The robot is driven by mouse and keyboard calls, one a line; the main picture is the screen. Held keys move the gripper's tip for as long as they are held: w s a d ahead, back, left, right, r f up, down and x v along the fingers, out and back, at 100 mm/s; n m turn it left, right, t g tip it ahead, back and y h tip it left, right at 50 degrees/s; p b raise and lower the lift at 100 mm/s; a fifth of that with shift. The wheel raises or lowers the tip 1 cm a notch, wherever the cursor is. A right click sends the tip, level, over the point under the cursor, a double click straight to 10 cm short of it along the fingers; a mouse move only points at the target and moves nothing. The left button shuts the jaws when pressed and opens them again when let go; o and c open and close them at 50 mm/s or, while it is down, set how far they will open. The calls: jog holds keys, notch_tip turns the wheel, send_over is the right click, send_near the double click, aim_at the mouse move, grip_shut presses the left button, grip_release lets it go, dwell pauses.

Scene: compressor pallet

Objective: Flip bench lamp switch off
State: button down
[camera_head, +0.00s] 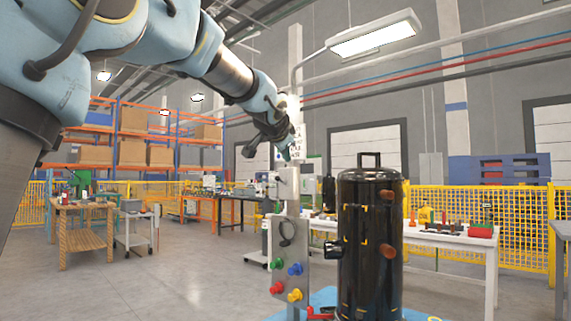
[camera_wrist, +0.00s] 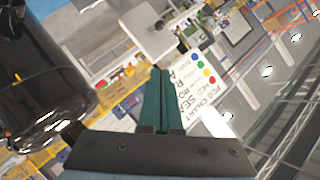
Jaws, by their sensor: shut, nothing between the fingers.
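The bench lamp (camera_head: 373,38) is lit, its bright panel hanging from a bent pole at upper right in the head view. A pale grey box (camera_head: 286,183) is on the post below my gripper. In the wrist view, a pale square plate with a small dark knob (camera_wrist: 150,30) lies beyond the fingertips; it may be the switch box, but I cannot tell the switch's position. My gripper (camera_head: 287,153) is at the post, above the grey box. Its green fingers are together and empty in the wrist view (camera_wrist: 160,74), apparently short of the plate.
A black compressor tank (camera_head: 369,245) stands just right of the post and fills the left of the wrist view (camera_wrist: 38,75). A sign with coloured dots (camera_wrist: 195,85) is close right of the fingers. A panel with coloured knobs (camera_head: 288,270) is lower on the post.

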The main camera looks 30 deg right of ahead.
jog(key=s+a+r, duration=0.2)
jog(key=s+r, duration=0.3)
jog(key=shift+a, duration=0.15)
jog(key=shift+w, duration=0.1)
